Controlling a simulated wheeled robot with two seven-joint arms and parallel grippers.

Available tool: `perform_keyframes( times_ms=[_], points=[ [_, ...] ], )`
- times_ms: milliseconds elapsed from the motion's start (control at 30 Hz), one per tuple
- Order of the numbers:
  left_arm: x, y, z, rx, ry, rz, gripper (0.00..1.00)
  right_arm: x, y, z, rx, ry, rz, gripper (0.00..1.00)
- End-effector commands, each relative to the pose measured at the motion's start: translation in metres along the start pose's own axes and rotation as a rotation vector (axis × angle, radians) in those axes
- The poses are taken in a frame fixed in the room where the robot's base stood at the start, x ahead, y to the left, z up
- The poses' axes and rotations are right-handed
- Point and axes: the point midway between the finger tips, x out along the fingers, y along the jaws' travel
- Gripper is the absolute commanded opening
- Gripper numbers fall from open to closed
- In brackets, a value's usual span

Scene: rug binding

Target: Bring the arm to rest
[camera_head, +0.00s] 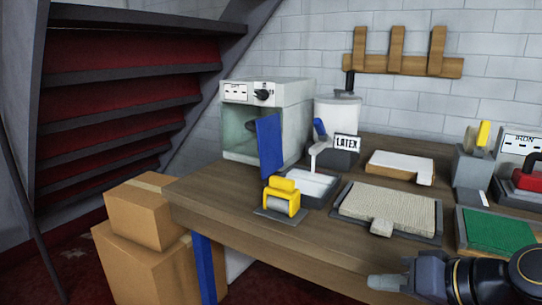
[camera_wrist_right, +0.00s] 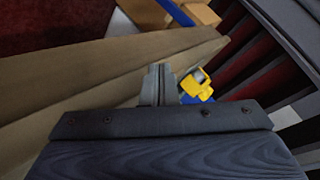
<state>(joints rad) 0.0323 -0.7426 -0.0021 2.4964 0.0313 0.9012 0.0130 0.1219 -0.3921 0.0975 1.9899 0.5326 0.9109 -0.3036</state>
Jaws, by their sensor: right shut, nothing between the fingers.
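My right gripper (camera_head: 386,283) is at the lower right of the head view, in front of the table's front edge. Its fingers point left, and it holds nothing. In the right wrist view its fingers (camera_wrist_right: 158,84) are together at the middle, with the wooden table (camera_wrist_right: 80,90) behind them. My left gripper and arm do not show in either view.
The table (camera_head: 240,222) bears a yellow roller (camera_head: 283,196), a grey oven-like box (camera_head: 290,95), a latex pot (camera_head: 338,115), a beige rug piece (camera_head: 390,207) in a tray and a green mat (camera_head: 497,232). Cardboard boxes (camera_head: 145,250) stand at left below the stairs.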

Motion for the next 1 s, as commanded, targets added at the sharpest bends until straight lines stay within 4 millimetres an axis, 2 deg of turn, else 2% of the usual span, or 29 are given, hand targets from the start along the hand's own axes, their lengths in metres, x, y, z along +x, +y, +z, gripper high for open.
perform_keyframes(
  times_ms=[33, 200, 500, 533, 600, 1000],
  points=[
    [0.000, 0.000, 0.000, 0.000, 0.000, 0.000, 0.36, -0.002, 0.011, 0.031, 0.000, -0.033, 0.052, 0.00],
    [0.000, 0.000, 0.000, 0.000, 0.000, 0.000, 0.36, -0.003, 0.046, 0.105, 0.006, -0.117, 0.197, 0.00],
    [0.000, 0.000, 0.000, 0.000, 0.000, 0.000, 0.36, -0.005, 0.093, 0.200, -0.006, -0.205, 0.374, 0.00],
    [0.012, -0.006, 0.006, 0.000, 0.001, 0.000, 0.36, 0.004, 0.101, 0.205, 0.001, -0.203, 0.371, 0.00],
    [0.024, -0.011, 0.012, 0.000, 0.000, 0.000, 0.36, 0.011, 0.109, 0.212, 0.009, -0.202, 0.370, 0.00],
    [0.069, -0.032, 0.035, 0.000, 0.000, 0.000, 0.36, 0.041, 0.142, 0.241, 0.046, -0.197, 0.365, 0.00]
  ],
)
